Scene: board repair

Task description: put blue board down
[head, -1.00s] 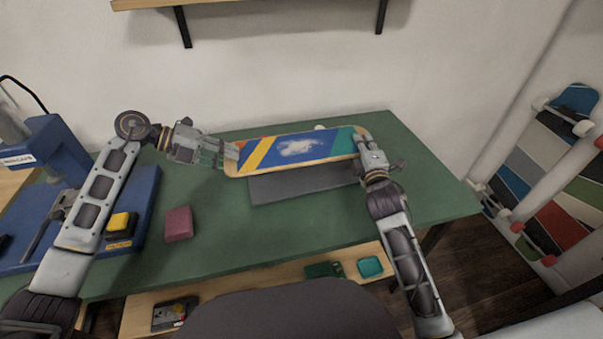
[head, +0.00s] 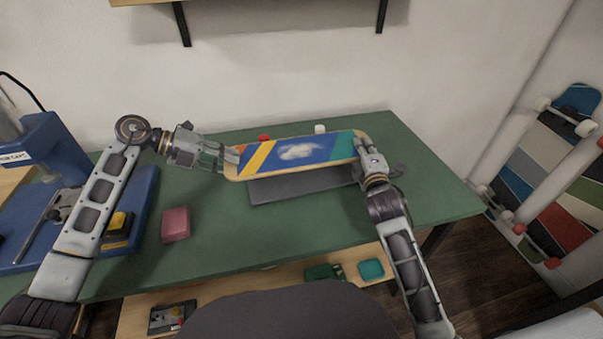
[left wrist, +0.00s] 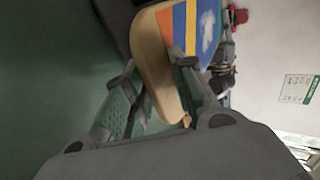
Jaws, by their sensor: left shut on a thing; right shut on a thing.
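The blue board (head: 318,151), a skateboard deck with orange, yellow, blue and green bands and a white cloud shape, is held level over a dark grey mat (head: 290,187) on the green table. My left gripper (head: 232,158) is shut on its left end. In the left wrist view the board's end (left wrist: 160,65) sits between the left gripper's fingers (left wrist: 158,98). My right gripper (head: 362,158) is shut on its right end. Whether the board's underside touches the mat cannot be told.
A red block (head: 175,224) lies on the green table (head: 225,240) at left. A blue press (head: 45,150) with a yellow-topped box (head: 119,222) stands further left. A red wheel (head: 264,137) and white wheel (head: 320,129) show behind the board. A board rack (head: 560,170) stands at right.

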